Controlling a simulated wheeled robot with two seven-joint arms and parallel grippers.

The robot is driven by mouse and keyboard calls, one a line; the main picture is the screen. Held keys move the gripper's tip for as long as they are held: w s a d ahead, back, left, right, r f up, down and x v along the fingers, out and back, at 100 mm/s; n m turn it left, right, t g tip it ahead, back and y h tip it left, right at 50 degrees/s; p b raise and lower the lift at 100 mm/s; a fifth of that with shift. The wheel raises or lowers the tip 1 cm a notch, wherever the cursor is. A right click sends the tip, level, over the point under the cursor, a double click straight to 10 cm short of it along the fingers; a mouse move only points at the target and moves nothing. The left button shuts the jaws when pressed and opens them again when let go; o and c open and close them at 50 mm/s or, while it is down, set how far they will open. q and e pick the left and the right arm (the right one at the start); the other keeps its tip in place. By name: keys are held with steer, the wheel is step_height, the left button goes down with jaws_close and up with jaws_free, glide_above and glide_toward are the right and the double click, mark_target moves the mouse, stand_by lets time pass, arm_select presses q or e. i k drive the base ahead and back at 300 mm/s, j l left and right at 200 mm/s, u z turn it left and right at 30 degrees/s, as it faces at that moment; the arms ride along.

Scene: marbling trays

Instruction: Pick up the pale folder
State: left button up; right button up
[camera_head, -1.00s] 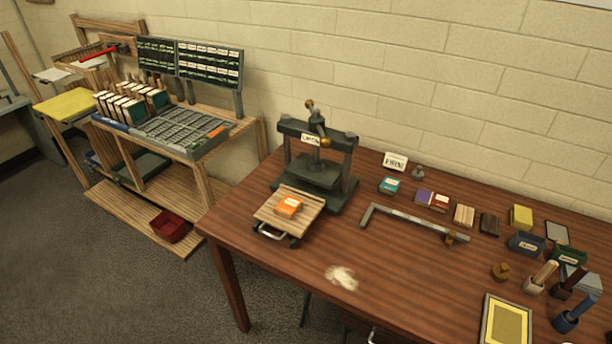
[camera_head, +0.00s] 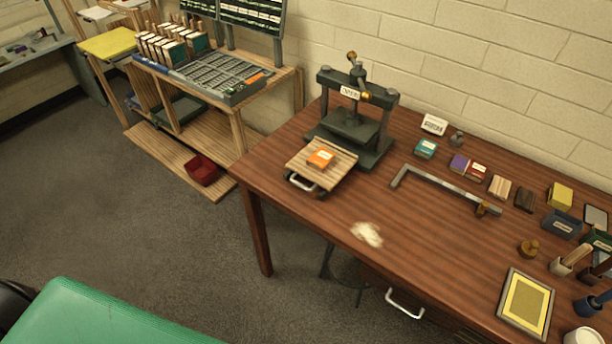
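I cannot make out a pale folder for certain. A small irregular cream patch (camera_head: 367,234) lies near the front edge of the brown wooden table (camera_head: 320,210); I cannot tell whether it is a folder, scraps or a spill. A black press (camera_head: 350,125) stands on the table, with a light wooden board (camera_head: 297,164) in front of it bearing an orange block (camera_head: 321,158). A framed yellow panel (camera_head: 526,303) lies at the table's right front. Neither of my grippers is in view.
Small coloured blocks and a grey angled bar (camera_head: 440,188) lie across the table's back and right. A wooden stand (camera_head: 240,150) with a grey type tray is at the left, a red bin (camera_head: 203,170) low on it. A green surface (camera_head: 90,315) fills the lower left. Grey floor lies between.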

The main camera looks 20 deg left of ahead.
mark_target(584, 250)
steer(key=z, duration=1.35)
steer(key=u, duration=1.3)
steer(key=z, duration=1.3)
steer(key=i+l, duration=0.1)
steer(key=l+u, duration=0.15)
steer(key=l, duration=0.2)
steer(key=i, duration=0.05)
